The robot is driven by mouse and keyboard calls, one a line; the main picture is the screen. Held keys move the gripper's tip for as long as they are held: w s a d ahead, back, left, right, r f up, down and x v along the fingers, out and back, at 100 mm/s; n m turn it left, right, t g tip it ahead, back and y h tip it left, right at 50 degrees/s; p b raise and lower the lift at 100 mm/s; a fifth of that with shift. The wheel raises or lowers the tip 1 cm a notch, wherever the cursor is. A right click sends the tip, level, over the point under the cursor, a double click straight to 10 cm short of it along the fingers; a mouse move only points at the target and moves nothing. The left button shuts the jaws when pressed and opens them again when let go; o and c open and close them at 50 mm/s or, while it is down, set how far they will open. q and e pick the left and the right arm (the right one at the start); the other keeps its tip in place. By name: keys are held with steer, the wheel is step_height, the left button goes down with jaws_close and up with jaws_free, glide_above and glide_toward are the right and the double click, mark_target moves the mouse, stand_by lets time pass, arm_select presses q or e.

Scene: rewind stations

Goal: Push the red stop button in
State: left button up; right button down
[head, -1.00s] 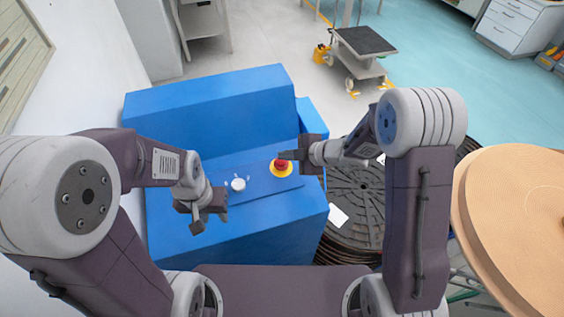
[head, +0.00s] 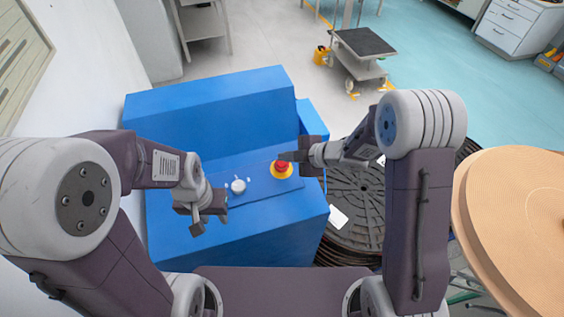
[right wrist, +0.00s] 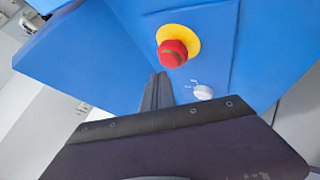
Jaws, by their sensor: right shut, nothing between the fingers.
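The red stop button (head: 282,165) sits on a yellow round base on the sloped panel of the blue machine (head: 205,100). In the right wrist view the red button (right wrist: 173,53) stands out from its yellow base (right wrist: 180,35). My right gripper (head: 283,156) is shut and empty, its tips by the far side of the button in the head view; whether they touch it I cannot tell. In the right wrist view the shut fingers (right wrist: 158,80) point up just below the button. My left gripper (head: 197,226) hangs left of the panel, away from the button; its jaw opening is unclear.
A white knob (head: 238,186) is on the same panel, left of the red button. A dark round reel (head: 355,205) lies right of the machine, with a large tan disc (head: 515,210) further right. A cart (head: 362,45) stands on the floor behind.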

arm_select(q)
steer(key=shift+f, duration=0.1)
arm_select(e)
steer(key=shift+f, duration=0.15)
stand_by(0.5)
arm_select(q)
steer(key=shift+f, duration=0.2)
arm_select(e)
steer(key=shift+f, duration=0.3)
